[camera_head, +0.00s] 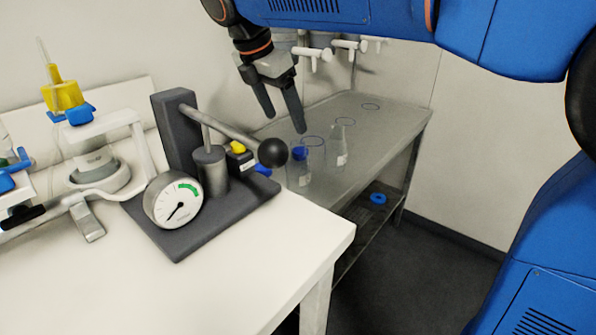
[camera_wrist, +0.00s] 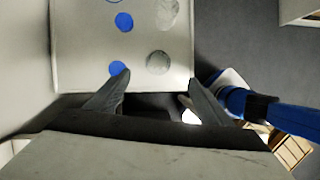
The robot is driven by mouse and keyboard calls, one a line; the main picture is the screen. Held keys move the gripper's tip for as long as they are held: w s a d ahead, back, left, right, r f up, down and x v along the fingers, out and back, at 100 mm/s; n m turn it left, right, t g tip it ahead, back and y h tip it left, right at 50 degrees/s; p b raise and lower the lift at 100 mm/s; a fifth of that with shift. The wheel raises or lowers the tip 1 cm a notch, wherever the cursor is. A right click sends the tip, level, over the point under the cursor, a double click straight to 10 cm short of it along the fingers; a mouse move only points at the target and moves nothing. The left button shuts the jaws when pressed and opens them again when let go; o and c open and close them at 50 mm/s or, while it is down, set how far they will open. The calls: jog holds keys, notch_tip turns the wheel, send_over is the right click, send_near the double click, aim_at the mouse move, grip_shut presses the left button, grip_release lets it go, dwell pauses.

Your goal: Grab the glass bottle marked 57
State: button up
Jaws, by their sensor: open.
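A clear glass bottle with a blue cap (camera_head: 301,171) stands on the metal side table (camera_head: 385,124), partly behind the press. A second clear glass bottle (camera_head: 338,150) stands just to its right and farther back. Both carry small white labels whose numbers are too small to read, so I cannot tell which is 57. My gripper (camera_head: 285,122) is open and empty above the table, its fingertips above and left of the capped bottle. In the wrist view, my open fingers (camera_wrist: 157,84) flank the table's near edge; blue discs (camera_wrist: 118,69) and greyish round shapes (camera_wrist: 158,62) show beyond.
A dark press with a gauge (camera_head: 174,204) and a ball-ended lever (camera_head: 272,152) stands on the white bench (camera_head: 240,265), close to the bottles. White taps (camera_head: 312,53) project from the wall behind. A blue ring (camera_head: 378,199) lies on the lower shelf. The table's far right is clear.

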aim_at(292, 145)
jog(key=shift+n, duration=0.3)
jog(key=x, duration=1.1)
jog(key=shift+w+a+f, duration=0.2)
jog(key=shift+a+f, duration=0.05)
jog(key=shift+f, duration=0.15)
jog(key=shift+s+x, duration=0.1)
jog(key=shift+x, duration=1.25)
jog(key=shift+s+x, duration=0.15)
jog(key=shift+x, duration=1.2)
jog(key=shift+a+f, duration=0.1)
jog(key=shift+a, duration=0.05)
jog(key=shift+c, duration=0.7)
